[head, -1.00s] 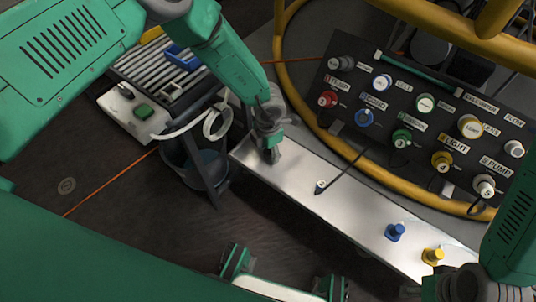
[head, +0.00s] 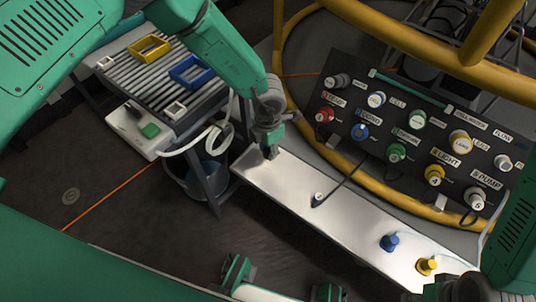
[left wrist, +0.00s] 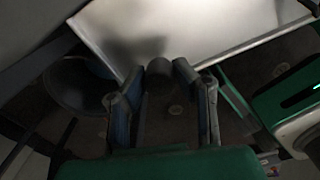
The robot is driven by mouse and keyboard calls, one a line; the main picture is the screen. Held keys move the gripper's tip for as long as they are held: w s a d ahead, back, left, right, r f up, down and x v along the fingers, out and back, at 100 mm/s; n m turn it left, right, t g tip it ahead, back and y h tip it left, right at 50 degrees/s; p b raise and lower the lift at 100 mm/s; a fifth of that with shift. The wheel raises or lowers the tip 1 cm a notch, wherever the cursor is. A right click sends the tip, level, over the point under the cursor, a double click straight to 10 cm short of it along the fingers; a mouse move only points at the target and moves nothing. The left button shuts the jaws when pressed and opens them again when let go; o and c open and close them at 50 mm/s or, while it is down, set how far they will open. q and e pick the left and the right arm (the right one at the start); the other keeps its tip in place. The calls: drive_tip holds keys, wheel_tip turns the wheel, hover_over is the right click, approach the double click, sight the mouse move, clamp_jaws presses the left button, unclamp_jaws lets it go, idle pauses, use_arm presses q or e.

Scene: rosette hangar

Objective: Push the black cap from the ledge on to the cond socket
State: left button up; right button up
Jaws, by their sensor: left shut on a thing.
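My left gripper (head: 270,152) is over the far left end of the silver ledge (head: 285,190). In the left wrist view its fingers (left wrist: 160,80) are closed around a dark, rounded cap (left wrist: 157,72), just off the ledge's edge in that picture. The cap is hard to make out in the head view. The cond label (head: 370,117) is on the black panel to the right, between a white-and-blue fitting (head: 376,99) and a blue one (head: 361,131). My right arm enters at the lower right; its fingers are not clear.
A small white-topped plug (head: 318,197) with a dark cable, a blue cap (head: 389,243) and a yellow cap (head: 427,266) stand on the ledge. A yellow rail (head: 345,170) curves between ledge and panel. A ribbed rack (head: 165,75) and bucket (head: 205,170) are left.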

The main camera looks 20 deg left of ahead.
use_arm(q)
drive_tip(key=shift+r, duration=0.95)
drive_tip(key=shift+f, duration=0.1)
drive_tip(key=shift+s+d+f+t, duration=0.1)
drive_tip(key=shift+d+f+t, duration=0.2)
drive_tip(key=shift+t, duration=0.1)
drive_tip(key=shift+w+d+r+t+h, duration=0.5)
drive_tip(key=shift+w+d+t, duration=1.2)
drive_tip(key=shift+d, duration=2.05)
drive_tip(key=shift+w+d+r+t+h, duration=0.15)
drive_tip(key=shift+w+d+t+h, duration=1.1)
drive_tip(key=shift+d, duration=2.45)
drive_tip(key=shift+w+d+r+t+h, duration=0.3)
drive_tip(key=shift+w+d+t, duration=1.8)
drive_tip(key=shift+d, duration=1.65)
drive_tip(key=shift+s, duration=0.1)
